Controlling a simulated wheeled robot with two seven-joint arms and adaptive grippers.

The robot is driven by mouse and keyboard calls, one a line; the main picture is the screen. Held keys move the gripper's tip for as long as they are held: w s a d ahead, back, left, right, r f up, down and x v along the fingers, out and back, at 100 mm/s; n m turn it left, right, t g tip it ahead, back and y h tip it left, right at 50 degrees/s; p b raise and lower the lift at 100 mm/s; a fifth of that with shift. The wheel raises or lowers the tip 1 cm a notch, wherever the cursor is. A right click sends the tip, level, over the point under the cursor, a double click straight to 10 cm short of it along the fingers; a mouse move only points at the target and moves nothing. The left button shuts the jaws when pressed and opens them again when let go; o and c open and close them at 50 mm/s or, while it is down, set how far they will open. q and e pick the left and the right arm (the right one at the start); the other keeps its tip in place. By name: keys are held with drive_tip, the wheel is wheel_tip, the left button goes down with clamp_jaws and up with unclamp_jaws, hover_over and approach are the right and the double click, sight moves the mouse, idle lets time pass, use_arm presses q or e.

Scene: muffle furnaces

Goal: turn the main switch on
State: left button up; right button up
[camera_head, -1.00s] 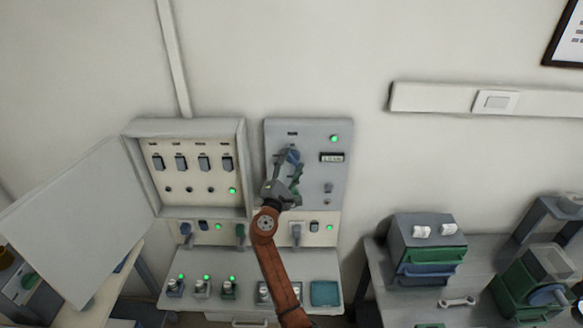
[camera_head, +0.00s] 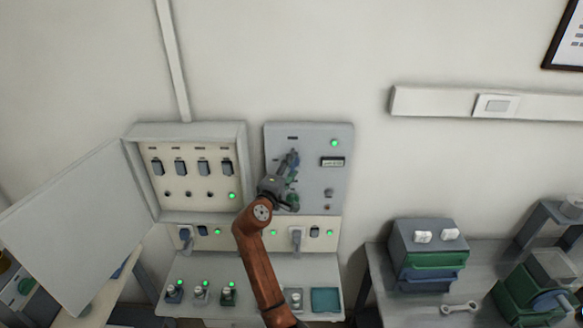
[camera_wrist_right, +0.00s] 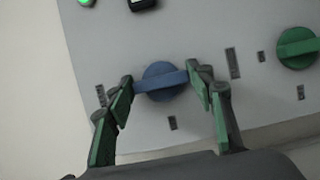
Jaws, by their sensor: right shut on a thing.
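A grey panel (camera_head: 335,195) with a green light and a small display is on the wall, right of an open cabinet. It carries a blue rotary knob (camera_wrist_right: 165,95) with a raised bar and a green rotary knob (camera_wrist_right: 298,50), both clear in the right wrist view. My right gripper (camera_wrist_right: 163,84) is shut on the blue knob, one finger at each end of its bar. In the head view, my right gripper (camera_head: 290,162) reaches the panel and mostly hides the blue knob. My left gripper is out of view.
The open cabinet (camera_head: 187,213) with several dark switches is on the left, its door (camera_head: 85,225) swung outward. Sockets with plugs and a bench (camera_head: 255,268) are below. A drawer unit (camera_head: 428,250) stands on the right table.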

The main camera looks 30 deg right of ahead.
drive_tip(key=shift+f, duration=0.15)
drive_tip(key=o, duration=1.2)
drive_tip(key=shift+s, duration=0.1)
drive_tip(key=shift+c, duration=0.2)
drive_tip(key=v, duration=0.7)
drive_tip(key=shift+a, duration=0.15)
drive_tip(key=shift+s, duration=0.1)
